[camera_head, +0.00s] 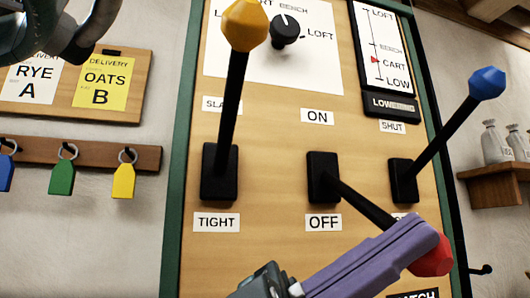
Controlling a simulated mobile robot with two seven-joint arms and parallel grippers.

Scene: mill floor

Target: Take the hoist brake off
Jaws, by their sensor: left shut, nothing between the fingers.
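A wooden panel (265,120) with a green frame bears three levers. The middle lever has a red knob (432,262) and slants down to the right from its black base (322,177), with an ON label above and an OFF label (323,222) below. My left gripper (418,240) has purple fingers, shut and empty, lying over the lower part of this lever with the tips at the red knob. They hide part of the knob and shaft; I cannot tell whether they touch. No label naming the brake is readable. My right gripper is not in view.
A yellow-knobbed lever (244,24) stands up at left, between SLACK and TIGHT labels. A blue-knobbed lever (487,83) slants up right near a SHUT label. A black dial (285,30) and a height scale (380,50) are above. Key tags (62,178) hang left.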

